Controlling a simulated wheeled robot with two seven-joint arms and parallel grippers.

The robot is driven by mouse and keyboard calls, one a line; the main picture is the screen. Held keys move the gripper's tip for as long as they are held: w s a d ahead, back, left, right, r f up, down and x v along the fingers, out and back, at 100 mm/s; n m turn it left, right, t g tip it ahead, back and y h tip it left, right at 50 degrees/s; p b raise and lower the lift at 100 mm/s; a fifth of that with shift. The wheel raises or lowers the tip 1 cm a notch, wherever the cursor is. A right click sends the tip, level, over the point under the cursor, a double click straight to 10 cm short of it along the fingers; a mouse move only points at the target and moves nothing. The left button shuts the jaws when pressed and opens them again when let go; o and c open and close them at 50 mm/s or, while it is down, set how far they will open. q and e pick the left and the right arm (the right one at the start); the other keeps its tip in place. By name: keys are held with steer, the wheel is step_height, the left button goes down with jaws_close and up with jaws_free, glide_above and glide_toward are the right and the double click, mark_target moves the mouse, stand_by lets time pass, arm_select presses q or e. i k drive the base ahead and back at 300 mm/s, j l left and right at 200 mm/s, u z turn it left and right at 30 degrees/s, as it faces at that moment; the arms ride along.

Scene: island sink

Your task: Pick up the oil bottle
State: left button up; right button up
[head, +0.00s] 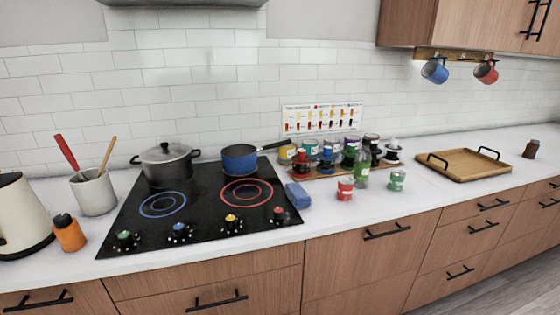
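A green, partly see-through bottle (362,172) with a slim neck stands upright on the white counter, right of the cooktop, in the head view. It looks most like the oil bottle, but I cannot read its label. It stands in front of a wooden board with small jars, between a red can (345,189) and a green can (397,180). An orange bottle (69,233) with a dark cap stands at the far left beside the kettle. Neither of my grippers is in view.
The black cooktop (130,215) holds a lidded pot (166,162) and a blue pan (239,159). A blue sponge (298,195) lies beside it. A wooden tray (465,165) and a small dark bottle (531,149) stand at right. The counter before the tray is clear.

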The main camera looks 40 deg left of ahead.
mark_target(363, 159)
steer(key=u, duration=0.75)
steer(key=i+l+u, duration=0.1)
steer(key=l, duration=0.25)
steer(key=i+l, duration=0.35)
steer(key=i+l+u, duration=0.15)
steer(key=l, duration=0.2)
steer(key=i+l, duration=0.25)
steer(key=l, duration=0.15)
steer(key=j+u, duration=0.05)
